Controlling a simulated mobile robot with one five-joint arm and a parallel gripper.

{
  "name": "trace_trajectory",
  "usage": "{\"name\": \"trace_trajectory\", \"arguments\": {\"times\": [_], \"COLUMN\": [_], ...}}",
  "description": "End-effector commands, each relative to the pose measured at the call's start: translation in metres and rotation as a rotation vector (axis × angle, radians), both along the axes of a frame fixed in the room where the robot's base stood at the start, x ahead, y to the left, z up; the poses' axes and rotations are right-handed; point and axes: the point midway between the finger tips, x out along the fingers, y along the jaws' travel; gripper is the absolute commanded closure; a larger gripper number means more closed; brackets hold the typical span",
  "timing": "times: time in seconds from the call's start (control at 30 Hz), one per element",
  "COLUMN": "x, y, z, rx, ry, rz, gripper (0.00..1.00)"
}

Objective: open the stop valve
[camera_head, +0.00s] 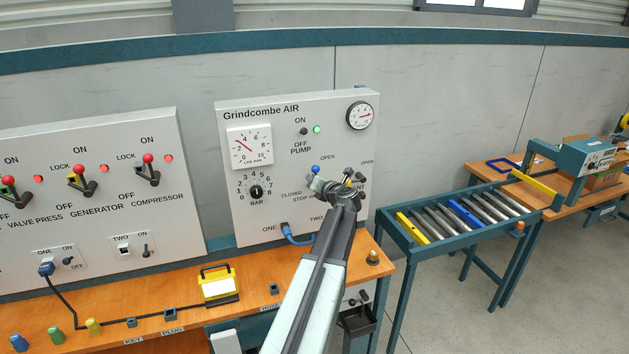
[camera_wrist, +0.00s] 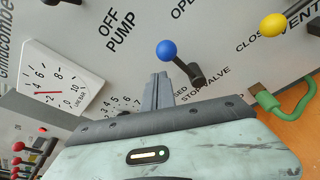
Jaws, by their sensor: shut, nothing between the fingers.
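The stop valve lever with its blue ball knob (camera_head: 316,169) is on the Grindcombe AIR panel, between the OPEN and CLOSED labels. In the wrist view, the blue knob (camera_wrist: 167,50) stands out up and left of its dark pivot. The STOP VALVE label is partly hidden. My gripper (camera_head: 337,186) is in front of the panel, just right of and below the knob. In the wrist view, my gripper's fingers (camera_wrist: 157,84) are together and empty, just below the knob. I cannot tell whether they touch it.
The yellow-knobbed vent lever (camera_wrist: 273,24) is close on the right. A hose fitting (camera_wrist: 268,100) sits below it. A gauge (camera_head: 249,146) and pump switch (camera_head: 304,131) are on the panel. A wooden bench (camera_head: 180,310) runs underneath, with a yellow lamp (camera_head: 219,286) on it.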

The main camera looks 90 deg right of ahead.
Motion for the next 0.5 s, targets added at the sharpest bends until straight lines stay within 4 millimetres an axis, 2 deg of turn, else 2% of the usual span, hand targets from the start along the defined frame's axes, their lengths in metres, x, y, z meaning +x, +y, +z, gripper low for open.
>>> {"name": "trace_trajectory", "arguments": {"times": [0.07,0.1,0.3,0.5], "x": [0.013,0.011,-0.020,-0.038], "y": [0.019,0.027,0.067,0.093], "z": [-0.011,-0.010,-0.003,-0.001], "rx": [0.002,0.003,0.004,0.004], "ry": [0.003,0.003,0.004,0.004], "rz": [0.010,0.009,0.008,0.012], "gripper": [1.00,1.00,1.00,1.00]}}
